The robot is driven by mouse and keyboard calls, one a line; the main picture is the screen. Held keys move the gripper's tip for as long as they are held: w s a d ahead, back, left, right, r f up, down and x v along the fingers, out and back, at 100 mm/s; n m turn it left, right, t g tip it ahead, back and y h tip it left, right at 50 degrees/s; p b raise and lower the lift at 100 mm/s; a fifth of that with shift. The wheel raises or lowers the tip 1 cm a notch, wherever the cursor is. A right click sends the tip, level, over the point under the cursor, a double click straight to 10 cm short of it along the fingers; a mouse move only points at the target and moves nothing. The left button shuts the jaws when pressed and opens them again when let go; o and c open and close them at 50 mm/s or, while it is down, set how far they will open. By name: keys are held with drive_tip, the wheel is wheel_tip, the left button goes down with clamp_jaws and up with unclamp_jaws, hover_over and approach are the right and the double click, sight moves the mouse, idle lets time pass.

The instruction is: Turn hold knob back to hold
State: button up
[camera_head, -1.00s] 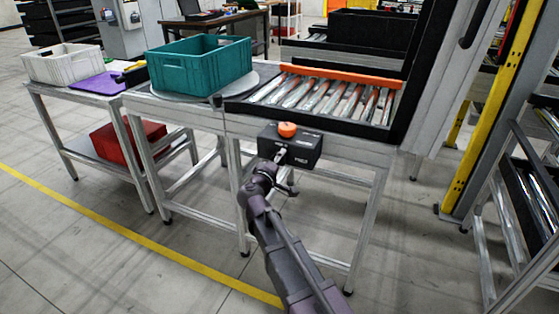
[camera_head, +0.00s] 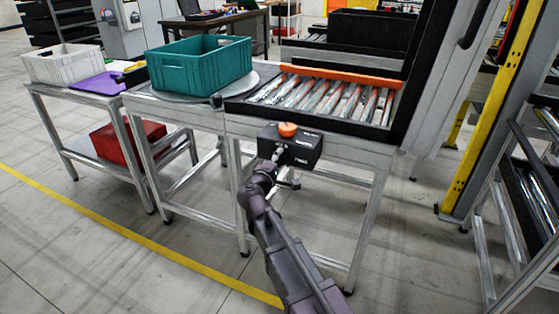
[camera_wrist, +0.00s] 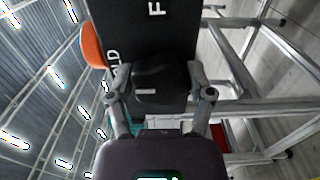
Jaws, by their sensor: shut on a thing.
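A black control box (camera_head: 299,149) with an orange button (camera_head: 287,129) on top is mounted at the front edge of the roller conveyor stand. My gripper (camera_head: 278,155) is at the front face of this box. In the wrist view the dark hold knob (camera_wrist: 160,84) sits between the two fingers of my gripper (camera_wrist: 161,92), and the fingers are shut on it. A pale line marks the knob. White lettering, partly hidden, shows on the box (camera_wrist: 150,35) beside it. The knob is mostly hidden by my gripper in the head view.
A teal crate (camera_head: 164,72) stands on a round plate left of the roller conveyor (camera_head: 325,98). A white crate (camera_head: 36,68) and purple sheet (camera_head: 96,85) lie on the left table. A red box (camera_head: 128,142) sits below. The floor in front is open.

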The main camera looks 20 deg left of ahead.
drive_tip(key=o, duration=1.1)
drive_tip(key=shift+w, duration=0.1)
drive_tip(key=shift+s, duration=0.2)
drive_tip(key=s, duration=0.7)
drive_tip(key=s+a, duration=0.1)
drive_tip(key=s, duration=0.3)
drive_tip(key=shift+s, duration=0.35)
